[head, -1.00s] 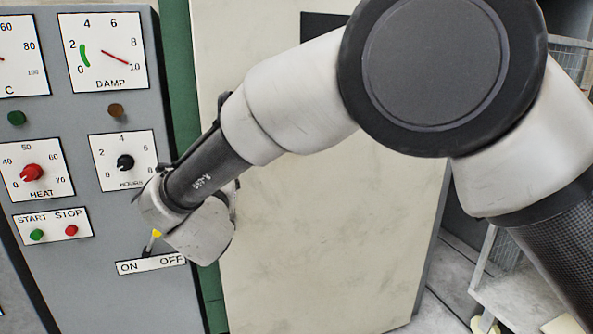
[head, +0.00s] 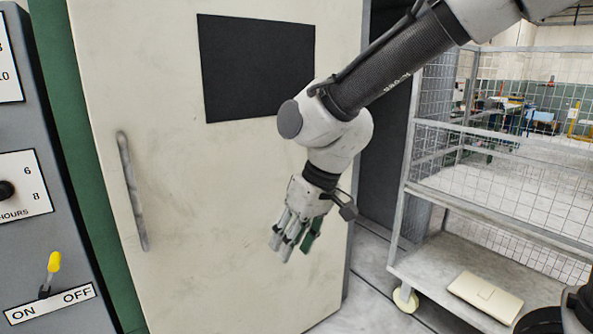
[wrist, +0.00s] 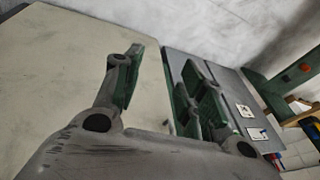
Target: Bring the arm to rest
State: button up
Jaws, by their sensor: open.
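My gripper (head: 295,233) hangs at the end of my bent arm in the head view, fingers pointing down, in front of the cream cabinet door. Its fingers are spread and nothing is between them. In the wrist view the green-padded fingers of my gripper (wrist: 160,90) stand apart with an empty gap. The cream door (head: 180,200) is shut, with a grey vertical handle (head: 132,190) left of my gripper and a dark panel (head: 256,66) above it. My gripper appears clear of the handle.
At left is the grey control panel (head: 28,230) with a yellow-tipped lever (head: 51,270) above an ON/OFF label. At right is a wire-mesh trolley (head: 450,255) with a pale flat block (head: 485,296) on its lower shelf. Open floor lies between cabinet and trolley.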

jog(key=s+d+r+m+t+h, duration=0.1)
jog(key=s+d+r+m, duration=0.1)
jog(key=d, duration=1)
jog(key=s+d+r+m+t+h, duration=0.1)
jog(key=s+d+r+m, duration=0.2)
jog(key=d, duration=1)
jog(key=s+d+r+m+t+h, duration=0.1)
jog(key=s+d+r+m, duration=0.2)
jog(key=d, duration=0.9)
jog(key=shift+s+d+t+h, duration=0.15)
jog(key=shift+s+t+h, duration=0.2)
jog(key=shift+s, duration=0.45)
